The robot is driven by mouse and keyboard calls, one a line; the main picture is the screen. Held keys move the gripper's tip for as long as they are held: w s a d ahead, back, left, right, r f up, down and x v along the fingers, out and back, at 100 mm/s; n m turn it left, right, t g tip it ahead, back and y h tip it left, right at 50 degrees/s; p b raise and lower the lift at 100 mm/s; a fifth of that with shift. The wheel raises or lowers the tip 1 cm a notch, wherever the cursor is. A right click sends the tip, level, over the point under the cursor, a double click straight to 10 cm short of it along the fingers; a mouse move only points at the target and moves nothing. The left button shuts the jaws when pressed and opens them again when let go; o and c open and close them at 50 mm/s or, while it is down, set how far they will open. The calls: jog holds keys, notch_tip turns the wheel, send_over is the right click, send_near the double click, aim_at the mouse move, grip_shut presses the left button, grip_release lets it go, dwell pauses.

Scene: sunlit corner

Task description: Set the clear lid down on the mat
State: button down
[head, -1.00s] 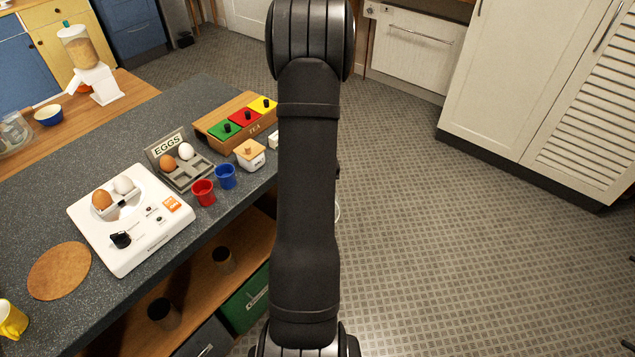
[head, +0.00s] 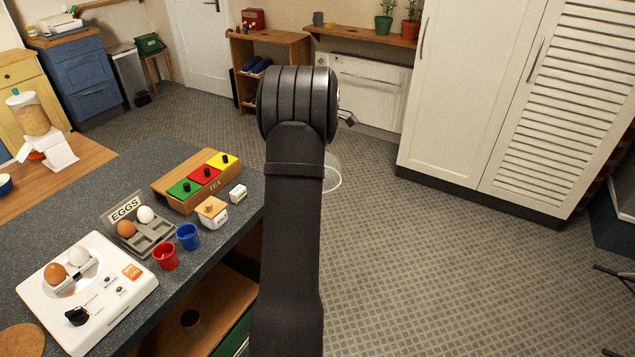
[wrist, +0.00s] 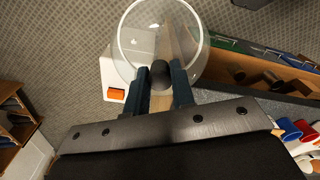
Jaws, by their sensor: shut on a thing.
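The clear lid (head: 334,174) is a see-through dome with a pale rim. In the head view it hangs over the floor, right of the counter, partly hidden behind my arm. In the wrist view the clear lid (wrist: 203,40) is held by its dark knob. My gripper (wrist: 161,78) is shut on that knob, with one blue-grey finger on each side. The head view mostly hides my gripper behind the arm. The round cork mat (head: 20,341) lies on the counter at the bottom left corner, cut off by the frame. Its visible part is bare.
The counter holds a white egg cooker (head: 88,290) with eggs, an egg tray (head: 150,237), a red cup (head: 165,256), a blue cup (head: 188,237) and a tea box (head: 200,180). A white cabinet (head: 465,90) stands right. Open floor lies between.

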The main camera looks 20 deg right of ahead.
jog(key=w+a+r+m, duration=0.35)
jog(key=a+r, duration=0.25)
jog(key=a, duration=0.4)
jog(key=w+a+r+m, duration=0.2)
jog(key=w+a+r, duration=0.3)
jog(key=a, duration=0.5)
jog(key=s+a+r+m, duration=0.2)
jog(key=a+r, duration=0.1)
jog(key=a, duration=0.5)
jog(key=s+a+r+m, duration=0.3)
jog(key=a, duration=0.6)
jog(key=s+a+r+m, duration=0.2)
jog(key=a+r, duration=0.1)
jog(key=a, duration=0.5)
jog(key=s+a+f+m, duration=0.1)
jog(key=s+a+m, duration=0.4)
jog(key=s+a, duration=2.05)
jog(key=s+a+f, duration=0.2)
jog(key=s+f, duration=0.3)
jog(key=s, duration=0.3)
jog(key=s+a+f, duration=0.2)
jog(key=s+f, duration=0.2)
jog(key=s, duration=0.3)
notch_tip(320, 180, down, 8)
jog(key=shift+s+r, duration=0.15)
